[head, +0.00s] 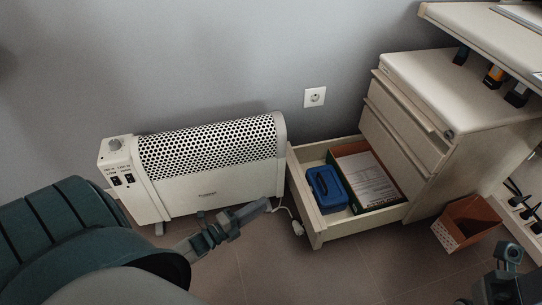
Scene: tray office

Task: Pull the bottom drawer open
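The cream cabinet (425,85) stands against the grey wall at the right. Its bottom drawer (362,224) is pulled well out to the left, and its inside shows. The drawer's front panel (303,200) faces left. The drawer holds a blue box (327,188) and a box with papers (365,180). My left gripper (262,206) is left of the front panel, with a gap between them. It is seen side-on, so I cannot tell whether its fingers are open. My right gripper (503,285) is partly in view at the bottom right corner, away from the drawer.
A white heater (205,185) stands by the wall left of the drawer, with a cord and plug (297,228) on the floor. An orange-brown bin (466,224) is right of the drawer. A desk top (500,35) overhangs the cabinet. The tiled floor in front is clear.

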